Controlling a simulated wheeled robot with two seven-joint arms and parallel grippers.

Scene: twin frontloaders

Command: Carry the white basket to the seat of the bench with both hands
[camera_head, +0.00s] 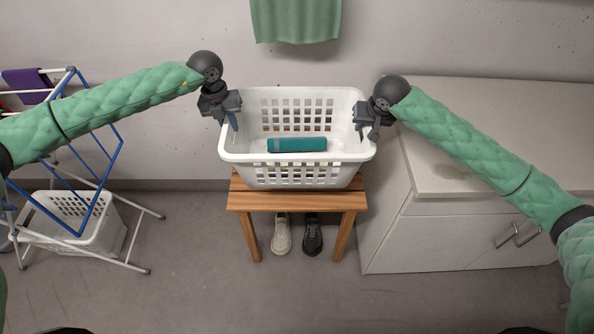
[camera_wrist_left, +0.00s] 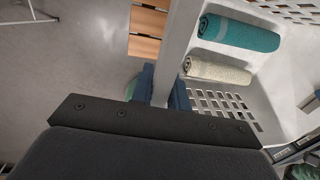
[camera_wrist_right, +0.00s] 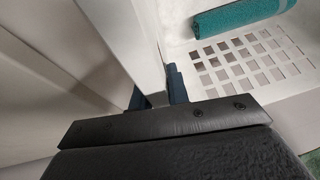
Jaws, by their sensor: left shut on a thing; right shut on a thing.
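The white basket (camera_head: 292,178) is upright over the wooden bench (camera_head: 300,201), at or just above its seat; I cannot tell if it touches. A teal rolled towel (camera_head: 297,145) lies inside, and a cream rolled towel (camera_wrist_left: 218,70) shows in the left wrist view. My left gripper (camera_head: 234,119) is shut on the basket's left rim, which passes between its fingers in the left wrist view (camera_wrist_left: 178,60). My right gripper (camera_head: 372,128) is shut on the right rim, seen in the right wrist view (camera_wrist_right: 135,45). The basket hides much of the seat.
A white cabinet (camera_head: 440,225) with a countertop stands close on the right. A drying rack (camera_head: 110,200) and another white basket (camera_head: 85,225) are at the left. Shoes (camera_head: 282,235) stand under the bench. A green towel (camera_head: 295,20) hangs on the wall behind.

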